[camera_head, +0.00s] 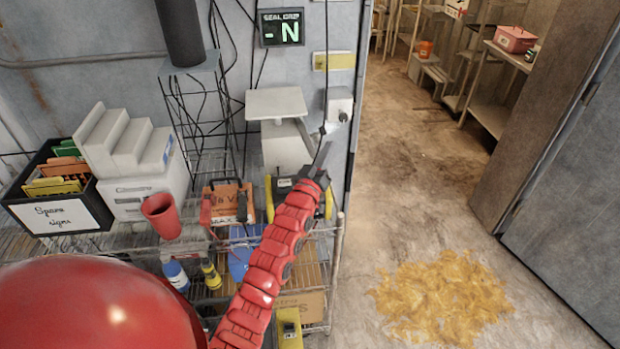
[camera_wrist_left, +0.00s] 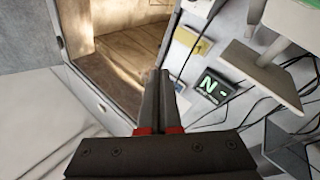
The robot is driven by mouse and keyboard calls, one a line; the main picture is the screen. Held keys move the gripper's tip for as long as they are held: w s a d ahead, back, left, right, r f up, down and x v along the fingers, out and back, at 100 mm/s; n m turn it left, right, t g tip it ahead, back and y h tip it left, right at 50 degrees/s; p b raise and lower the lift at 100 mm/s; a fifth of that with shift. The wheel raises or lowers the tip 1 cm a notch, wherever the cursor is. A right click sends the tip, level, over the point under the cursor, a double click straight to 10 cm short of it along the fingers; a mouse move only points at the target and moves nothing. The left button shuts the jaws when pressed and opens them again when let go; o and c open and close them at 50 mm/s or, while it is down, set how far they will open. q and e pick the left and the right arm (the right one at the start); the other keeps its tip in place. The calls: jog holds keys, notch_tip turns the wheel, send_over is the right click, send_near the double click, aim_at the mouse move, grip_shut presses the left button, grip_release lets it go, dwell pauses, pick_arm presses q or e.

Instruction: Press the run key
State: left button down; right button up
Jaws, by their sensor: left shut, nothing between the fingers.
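I cannot make out a key marked run in either view. A small pale box (camera_head: 339,106) with a round fitting is on the grey wall. Above it are a yellow-and-white plate (camera_head: 333,61) and a dark display (camera_head: 282,28) reading "SEAL GRIP" and "- N". The plate (camera_wrist_left: 192,41) and display (camera_wrist_left: 211,92) also show in the left wrist view, tilted. My left gripper (camera_head: 324,153) is shut and empty, just below the pale box in the head view. Its dark fingers (camera_wrist_left: 158,76) are together in the wrist view; whether they touch anything is unclear. My right gripper is not in view.
A wire rack with a black crate (camera_head: 55,245), a red cup (camera_head: 161,214) and a grey stand (camera_head: 276,103) is left of the doorway. Loose black cables hang along the wall. A yellow-brown patch (camera_head: 440,298) lies on the otherwise open floor at right.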

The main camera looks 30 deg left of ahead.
pick_arm(q)
jog(key=w+a+n+g+h, duration=0.1)
jog(key=w+a+g+h, duration=0.1)
jog(key=w+a+g, duration=0.35)
jog(key=s+d+r+g+h, duration=0.1)
jog(key=s+r+g, duration=0.1)
jog(key=s+g, duration=0.4)
jog(key=s, duration=0.3)
jog(key=shift+d+r+n, duration=0.15)
jog(key=shift+d+n, duration=0.1)
jog(key=shift+n, duration=0.05)
jog(key=shift+w+g, duration=0.1)
jog(key=shift+g, duration=0.15)
jog(key=shift+f+b, duration=0.85)
jog(key=shift+f, duration=3.5)
jog(key=shift+f, duration=0.1)
jog(key=shift+f, duration=0.35)
